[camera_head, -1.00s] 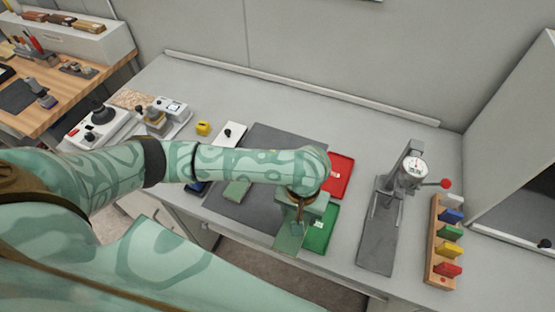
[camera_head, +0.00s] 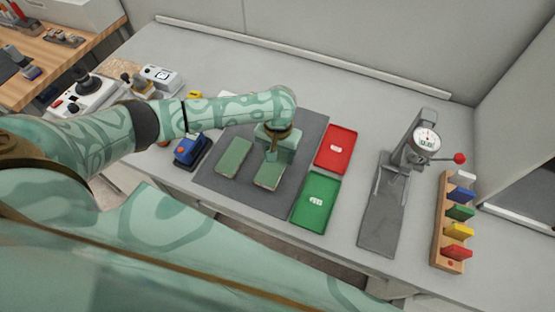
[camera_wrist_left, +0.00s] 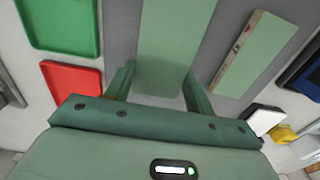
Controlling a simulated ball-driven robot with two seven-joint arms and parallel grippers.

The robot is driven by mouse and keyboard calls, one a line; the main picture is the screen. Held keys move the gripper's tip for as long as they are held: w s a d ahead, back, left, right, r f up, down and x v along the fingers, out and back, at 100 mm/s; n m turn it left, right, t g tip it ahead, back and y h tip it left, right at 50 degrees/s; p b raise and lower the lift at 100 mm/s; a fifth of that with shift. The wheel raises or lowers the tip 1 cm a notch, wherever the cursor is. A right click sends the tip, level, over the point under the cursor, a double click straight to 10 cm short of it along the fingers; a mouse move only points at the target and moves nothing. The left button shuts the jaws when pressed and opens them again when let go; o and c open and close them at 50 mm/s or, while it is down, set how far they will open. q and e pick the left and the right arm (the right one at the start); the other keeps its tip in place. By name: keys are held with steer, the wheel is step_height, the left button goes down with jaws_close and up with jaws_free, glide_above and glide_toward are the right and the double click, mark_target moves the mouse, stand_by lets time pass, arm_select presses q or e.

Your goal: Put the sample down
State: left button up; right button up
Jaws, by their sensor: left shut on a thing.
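My left gripper (camera_head: 271,158) points down over the dark grey mat (camera_head: 300,135). It is shut on a flat, pale green sample panel (camera_head: 269,177), which also shows between the fingers in the left wrist view (camera_wrist_left: 175,40). The held panel is over the mat's front right part; I cannot tell whether it touches the mat. A second green panel (camera_head: 234,157) lies on the mat just to the left, apart from the held one. It also shows in the left wrist view (camera_wrist_left: 254,52), with small marks along one edge. My right gripper is not in view.
A green tray (camera_head: 299,214) and a red tray (camera_head: 350,145) lie right of the mat. A dial gauge stand (camera_head: 425,140) and a wooden rack (camera_head: 437,235) of coloured blocks stand further right. A blue device (camera_head: 190,150) sits left of the mat.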

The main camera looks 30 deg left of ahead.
arm_select(q)
steer(key=f, duration=0.1)
steer(key=f+b, duration=0.1)
steer(key=f, duration=0.1)
steer(key=shift+w+a+f+b, duration=0.2)
steer(key=shift+a+f+b, duration=0.1)
steer(key=shift+f, duration=0.1)
steer(key=shift+d+r, duration=0.1)
steer(key=shift+s, duration=0.1)
steer(key=o, duration=1)
step_height(320, 180, up, 12)
steer(key=p, duration=0.5)
